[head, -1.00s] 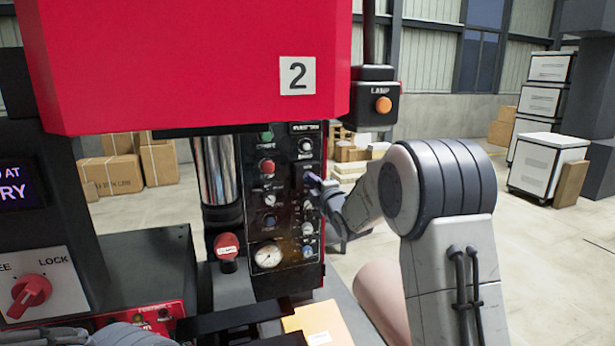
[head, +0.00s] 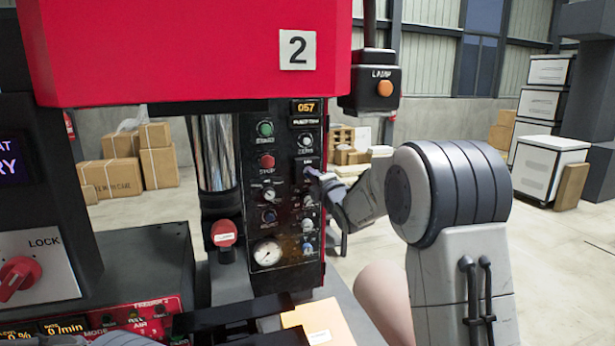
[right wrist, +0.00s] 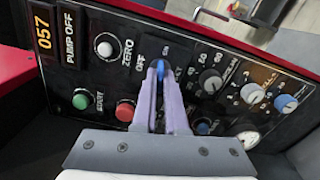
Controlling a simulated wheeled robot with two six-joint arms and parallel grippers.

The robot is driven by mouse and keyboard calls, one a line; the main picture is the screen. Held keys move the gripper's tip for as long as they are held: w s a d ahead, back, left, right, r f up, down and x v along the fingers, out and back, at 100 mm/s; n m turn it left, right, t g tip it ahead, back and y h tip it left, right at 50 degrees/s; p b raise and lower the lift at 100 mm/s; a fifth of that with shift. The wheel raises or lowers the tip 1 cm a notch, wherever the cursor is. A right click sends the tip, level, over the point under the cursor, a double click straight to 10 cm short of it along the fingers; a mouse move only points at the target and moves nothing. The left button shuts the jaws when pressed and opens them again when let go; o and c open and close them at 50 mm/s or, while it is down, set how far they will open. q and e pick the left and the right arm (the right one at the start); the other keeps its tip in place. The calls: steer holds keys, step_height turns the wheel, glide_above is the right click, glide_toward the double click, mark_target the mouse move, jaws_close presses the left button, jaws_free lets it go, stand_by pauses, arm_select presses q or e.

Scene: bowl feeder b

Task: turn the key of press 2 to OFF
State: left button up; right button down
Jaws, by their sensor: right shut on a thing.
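Press 2 has a red head with a white "2" plate (head: 297,50) and a black control panel (head: 286,215) below it. My right gripper (head: 314,175) reaches in from the right at the panel's key switch, below the ZERO button. In the right wrist view my right gripper (right wrist: 160,75) is shut on the key (right wrist: 160,68), a small blue piece between the fingertips. OFF is printed left of the fingertips and another label, seemingly ON, just beyond them. The fingers hide most of the switch, so I cannot tell the key's exact angle. My left gripper is not seen.
Close by on the panel are the green START button (head: 265,128), red STOP button (head: 267,161), several knobs and a gauge (head: 267,252). The display (head: 304,107) reads 057; PUMP OFF shows below it. A lamp box (head: 370,90) hangs to the upper right.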

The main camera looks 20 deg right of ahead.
steer(key=n+b, duration=0.2)
steer(key=b, duration=0.1)
steer(key=shift+f+n, duration=0.1)
steer(key=shift+n, duration=0.2)
stand_by(0.4)
steer(key=n+b, duration=0.5)
steer(key=b, duration=0.2)
stand_by(0.9)
stand_by(0.3)
